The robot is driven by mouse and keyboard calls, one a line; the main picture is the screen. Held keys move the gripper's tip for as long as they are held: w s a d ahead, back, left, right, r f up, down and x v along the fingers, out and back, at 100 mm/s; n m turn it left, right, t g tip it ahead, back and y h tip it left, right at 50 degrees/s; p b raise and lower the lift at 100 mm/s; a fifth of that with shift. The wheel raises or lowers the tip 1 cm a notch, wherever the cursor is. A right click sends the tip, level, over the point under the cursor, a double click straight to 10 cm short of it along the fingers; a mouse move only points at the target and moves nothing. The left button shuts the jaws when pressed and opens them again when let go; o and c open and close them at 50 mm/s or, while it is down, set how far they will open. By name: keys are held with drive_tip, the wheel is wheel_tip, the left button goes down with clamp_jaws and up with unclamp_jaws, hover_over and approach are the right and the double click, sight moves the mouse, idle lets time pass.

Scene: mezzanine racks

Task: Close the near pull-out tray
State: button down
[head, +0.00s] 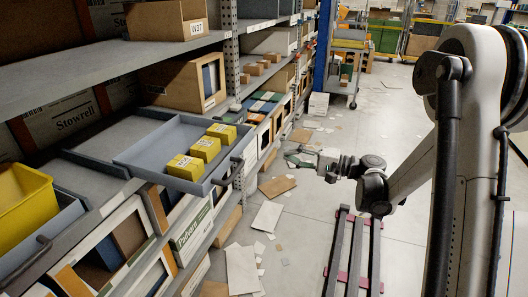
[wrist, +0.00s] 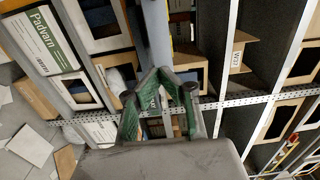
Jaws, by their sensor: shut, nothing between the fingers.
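Two grey-blue pull-out trays show in the head view. The tray (head: 150,153) with several yellow boxes (head: 205,148) stands well out from the shelf edge, its dark handle (head: 229,172) facing the aisle. The nearer tray (head: 66,217) at the lower left holds a yellow bin (head: 22,205); its front lies close to the shelf edge, and the frame cuts it off. My gripper (head: 292,159), with green fingers, is in the aisle right of the pulled-out tray's handle, apart from it. In the wrist view my gripper (wrist: 160,76) has its fingertips together, empty. A grey-blue strip (wrist: 156,35) shows beyond them.
Shelves with cardboard boxes (head: 185,82) run along the left. A perforated upright (head: 230,50) stands behind the pulled-out tray. Flat cardboard and paper (head: 268,216) litter the floor. A cart (head: 345,62) stands farther down the aisle.

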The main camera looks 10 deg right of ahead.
sight(243, 145)
drive_tip(key=b+x, duration=0.2)
drive_tip(key=x, duration=1)
drive_tip(key=shift+a+b, duration=0.15)
drive_tip(key=shift+b, duration=0.25)
drive_tip(key=shift+x, duration=0.75)
